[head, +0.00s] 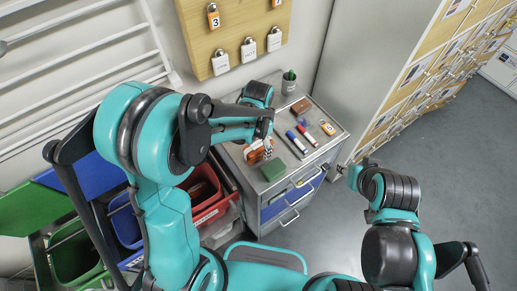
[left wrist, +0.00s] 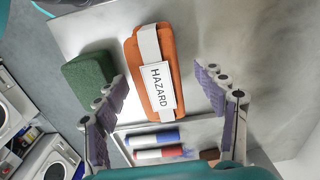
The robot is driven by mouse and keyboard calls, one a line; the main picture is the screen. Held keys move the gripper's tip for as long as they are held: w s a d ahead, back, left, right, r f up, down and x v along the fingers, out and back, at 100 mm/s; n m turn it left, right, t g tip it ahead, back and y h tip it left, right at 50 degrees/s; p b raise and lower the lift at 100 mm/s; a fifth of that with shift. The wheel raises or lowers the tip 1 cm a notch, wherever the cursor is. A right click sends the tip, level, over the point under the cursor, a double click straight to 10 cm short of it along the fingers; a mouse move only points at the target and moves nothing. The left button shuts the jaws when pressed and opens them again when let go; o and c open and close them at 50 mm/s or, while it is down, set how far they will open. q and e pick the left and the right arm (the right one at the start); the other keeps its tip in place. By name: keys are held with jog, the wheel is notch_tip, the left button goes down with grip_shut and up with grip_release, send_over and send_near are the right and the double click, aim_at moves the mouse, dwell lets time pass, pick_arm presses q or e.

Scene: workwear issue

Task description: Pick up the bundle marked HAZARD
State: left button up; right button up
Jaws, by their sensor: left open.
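The bundle marked HAZARD (left wrist: 158,95) is an orange roll with a white strap and a white label, lying on a grey top in the left wrist view. In the head view the orange bundle (head: 254,155) is partly hidden by my left gripper (head: 264,143) on top of the drawer cabinet (head: 330,146). My left gripper (left wrist: 160,84) is open, with one finger on each side of the bundle in the left wrist view and a gap to both. My right gripper (head: 337,170) is in front of the cabinet's right side, apart from the bundle; its jaw opening is too small to judge.
A green block (left wrist: 90,77) lies close beside the bundle. Blue and red markers (head: 302,137), a brown block (head: 301,106), an orange item (head: 327,128) and a cup (head: 289,84) share the top.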

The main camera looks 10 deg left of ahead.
pick_arm(q)
jog(key=shift+c, duration=0.3)
jog(key=c, duration=1.3)
jog(key=shift+r, duration=0.1)
